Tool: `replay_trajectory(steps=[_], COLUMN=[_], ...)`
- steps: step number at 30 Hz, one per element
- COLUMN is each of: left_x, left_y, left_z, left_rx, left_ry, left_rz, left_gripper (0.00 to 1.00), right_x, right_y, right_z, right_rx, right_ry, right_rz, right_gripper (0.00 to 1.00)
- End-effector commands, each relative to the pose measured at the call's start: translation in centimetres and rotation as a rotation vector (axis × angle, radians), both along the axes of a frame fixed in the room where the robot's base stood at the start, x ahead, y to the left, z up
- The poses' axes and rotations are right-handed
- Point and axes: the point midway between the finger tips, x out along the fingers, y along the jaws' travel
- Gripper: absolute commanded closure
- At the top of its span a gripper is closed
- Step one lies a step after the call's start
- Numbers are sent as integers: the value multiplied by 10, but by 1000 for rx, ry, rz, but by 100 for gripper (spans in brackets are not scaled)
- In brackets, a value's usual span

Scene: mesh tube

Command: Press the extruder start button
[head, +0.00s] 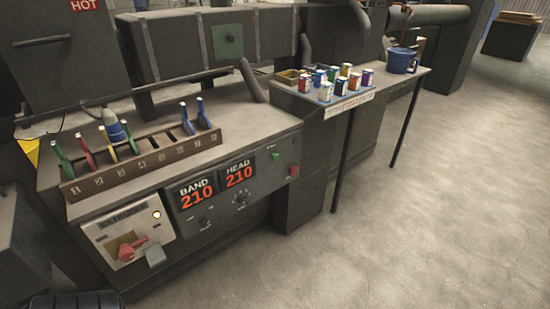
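The extruder's dark control panel (262,185) faces me in the lower middle of the head view. A small green button (275,156) sits near the panel's upper right, and it looks like the start button, though its label is too small to read. A red button (293,170) is just below and to the right of it. Two lit displays read BAND 210 (196,196) and HEAD 210 (239,174), with knobs below them. Nothing covers the green button. Neither of my grippers shows in the head view.
A pale switch box (128,236) with a red rotary handle and a lit lamp is left of the displays. A rack (140,158) of coloured-handled tools stands above. The floor at right is clear.

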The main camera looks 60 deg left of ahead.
Motion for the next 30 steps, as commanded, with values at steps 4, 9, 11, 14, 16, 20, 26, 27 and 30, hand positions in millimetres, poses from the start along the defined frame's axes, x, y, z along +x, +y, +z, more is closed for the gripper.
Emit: replay_trajectory(steps=[4, 9, 11, 14, 16, 20, 26, 27, 30], left_x=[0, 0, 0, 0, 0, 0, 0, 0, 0], left_y=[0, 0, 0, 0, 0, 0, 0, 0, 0], left_z=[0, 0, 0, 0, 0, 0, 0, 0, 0], left_rx=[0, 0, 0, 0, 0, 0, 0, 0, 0], left_ry=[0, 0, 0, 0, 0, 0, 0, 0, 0], left_rz=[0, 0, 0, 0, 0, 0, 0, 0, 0], left_gripper=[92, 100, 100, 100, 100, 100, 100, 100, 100], right_x=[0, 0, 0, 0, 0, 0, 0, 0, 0], right_y=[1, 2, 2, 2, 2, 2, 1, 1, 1], right_z=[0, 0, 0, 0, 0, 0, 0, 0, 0], right_rx=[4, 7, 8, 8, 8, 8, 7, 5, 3], right_ry=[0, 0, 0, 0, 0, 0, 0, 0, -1], right_rz=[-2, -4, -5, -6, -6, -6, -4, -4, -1], right_gripper=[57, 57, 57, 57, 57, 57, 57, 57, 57])
